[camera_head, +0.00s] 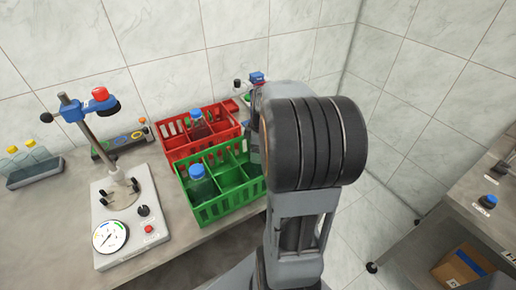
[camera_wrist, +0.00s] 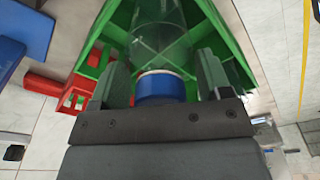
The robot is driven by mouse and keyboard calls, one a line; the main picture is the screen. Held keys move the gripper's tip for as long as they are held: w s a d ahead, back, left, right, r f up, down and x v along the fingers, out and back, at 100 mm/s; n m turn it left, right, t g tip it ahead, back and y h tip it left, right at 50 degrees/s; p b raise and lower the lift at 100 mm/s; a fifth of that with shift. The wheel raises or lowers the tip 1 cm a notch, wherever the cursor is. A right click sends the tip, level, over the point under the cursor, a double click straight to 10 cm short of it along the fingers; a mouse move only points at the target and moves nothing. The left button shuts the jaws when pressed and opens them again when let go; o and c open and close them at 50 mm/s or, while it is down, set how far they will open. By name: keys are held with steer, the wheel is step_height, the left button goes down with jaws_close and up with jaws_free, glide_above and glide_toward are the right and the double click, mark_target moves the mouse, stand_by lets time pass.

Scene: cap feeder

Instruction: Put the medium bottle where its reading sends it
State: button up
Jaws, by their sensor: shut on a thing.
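My gripper (camera_wrist: 160,68) is shut on a clear bottle (camera_wrist: 158,40) with a blue cap (camera_wrist: 160,89), in the wrist view. The bottle's body shows against the green crate (camera_wrist: 207,30); I cannot tell whether it is inside a compartment or above it. In the head view, my arm hides the gripper and the held bottle. The green crate (camera_head: 243,202) there holds another blue-capped bottle (camera_head: 201,186) in its left part. The red crate (camera_head: 172,143) behind holds a blue-capped bottle with dark red content (camera_head: 199,127). A dial gauge (camera_head: 110,236) sits on the stand's base; its reading is too small to tell.
The stand (camera_head: 90,130) with a blue and red head rises left of the crates. A tray of yellow-capped bottles (camera_head: 30,163) lies at far left. A blue-capped item (camera_head: 489,202) is on the right table. Tiled walls close the back.

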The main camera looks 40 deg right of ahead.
steer(key=o, duration=1.7)
steer(key=shift+f, duration=0.1)
steer(key=shift+c, duration=0.2)
steer(key=r, duration=0.7)
steer(key=s+d+r, duration=0.1)
steer(key=r, duration=0.3)
steer(key=shift+r+p, duration=0.3)
steer(key=shift+r, duration=0.05)
steer(key=s+a+f+m+t, duration=0.1)
steer(key=s+a+f+m, duration=0.1)
steer(key=a, duration=0.4)
steer(key=s+a+f+m, duration=0.2)
steer(key=a+f+m, duration=0.1)
steer(key=a, duration=0.3)
steer(key=s+a+f+m+t+h, duration=0.1)
steer(key=s+a+f+m, duration=0.1)
steer(key=a+m, duration=0.2)
steer(key=a, duration=0.3)
steer(key=shift+f+m+t, duration=0.15)
steer(key=shift+m+t, duration=0.15)
steer(key=shift+r, duration=0.25)
